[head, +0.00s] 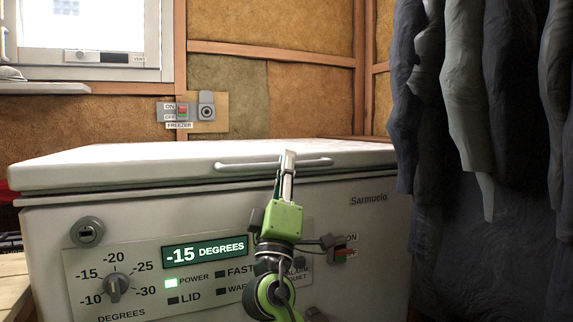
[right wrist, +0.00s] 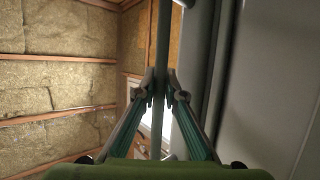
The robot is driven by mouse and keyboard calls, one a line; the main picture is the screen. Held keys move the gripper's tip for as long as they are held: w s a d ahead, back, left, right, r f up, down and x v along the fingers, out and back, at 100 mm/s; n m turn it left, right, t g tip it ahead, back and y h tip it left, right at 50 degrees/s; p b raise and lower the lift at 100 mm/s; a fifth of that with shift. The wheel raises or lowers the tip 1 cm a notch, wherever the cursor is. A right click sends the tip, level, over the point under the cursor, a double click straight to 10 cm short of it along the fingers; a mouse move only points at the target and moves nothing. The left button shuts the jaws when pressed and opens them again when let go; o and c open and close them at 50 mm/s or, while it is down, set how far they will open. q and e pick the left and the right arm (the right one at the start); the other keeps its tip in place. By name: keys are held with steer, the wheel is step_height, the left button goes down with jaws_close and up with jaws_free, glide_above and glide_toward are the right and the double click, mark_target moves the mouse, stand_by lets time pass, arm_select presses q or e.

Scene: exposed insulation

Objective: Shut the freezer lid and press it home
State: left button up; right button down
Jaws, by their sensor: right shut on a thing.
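The white chest freezer (head: 235,218) fills the lower left and middle of the head view. Its lid (head: 110,170) lies down over the body, with a thin seam beneath its front edge; I cannot tell whether it is fully seated. A bar handle (head: 237,165) runs along the lid's front. My right gripper (head: 287,166) is shut on this handle, fingers pointing up. In the right wrist view, its fingers (right wrist: 160,88) close around the handle bar (right wrist: 162,40). The panel's POWER light (head: 171,283) is lit green; the LID light (head: 173,300) is dark. My left gripper is out of view.
Dark and grey garments (head: 465,90) hang close to the freezer's right side. A freezer wall switch (head: 183,111) is behind it, below and right of a window (head: 95,30). The temperature dial (head: 115,287) and green display (head: 205,251) are on the front. The lid top looks clear.

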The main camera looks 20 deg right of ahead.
steer(key=c, duration=2.1)
jaws_free()
steer(key=shift+w, duration=0.1)
steer(key=v, duration=1.2)
